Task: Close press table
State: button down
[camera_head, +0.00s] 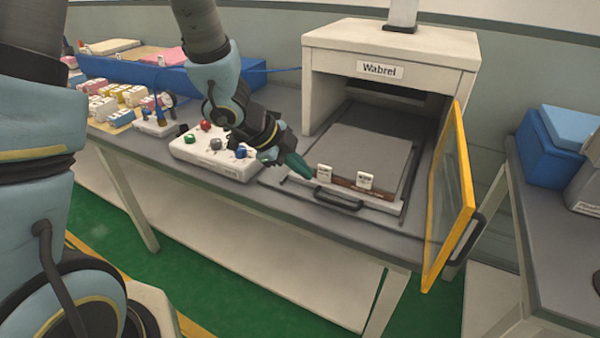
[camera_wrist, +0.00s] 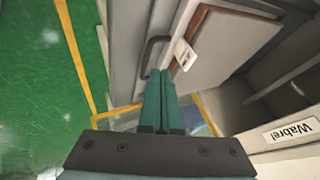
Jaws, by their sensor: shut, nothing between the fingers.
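The press (camera_head: 330,62) is a beige housing labelled "Wabrel" with an open front. Its grey sliding table (camera_head: 368,148) is drawn out in front of the housing, with a black handle (camera_head: 338,201) on its front edge. Two small white tags stand near that front edge. The yellow-framed door (camera_head: 450,200) is swung open on the right. My gripper (camera_head: 304,172) has green fingers, shut and empty, at the table's front left corner. In the wrist view the shut fingers (camera_wrist: 160,90) point towards the handle (camera_wrist: 155,50); whether they touch anything I cannot tell.
A white control box (camera_head: 215,155) with coloured buttons stands left of the table, beneath my wrist. A blue tray (camera_head: 140,75) and several coloured blocks (camera_head: 125,95) lie farther left. A blue bin (camera_head: 550,150) sits on the right-hand bench. Open floor lies in front.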

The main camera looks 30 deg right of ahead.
jog(key=x, duration=0.8)
jog(key=shift+d+f, duration=0.15)
jog(key=shift+f, duration=0.05)
jog(key=shift+d, duration=0.15)
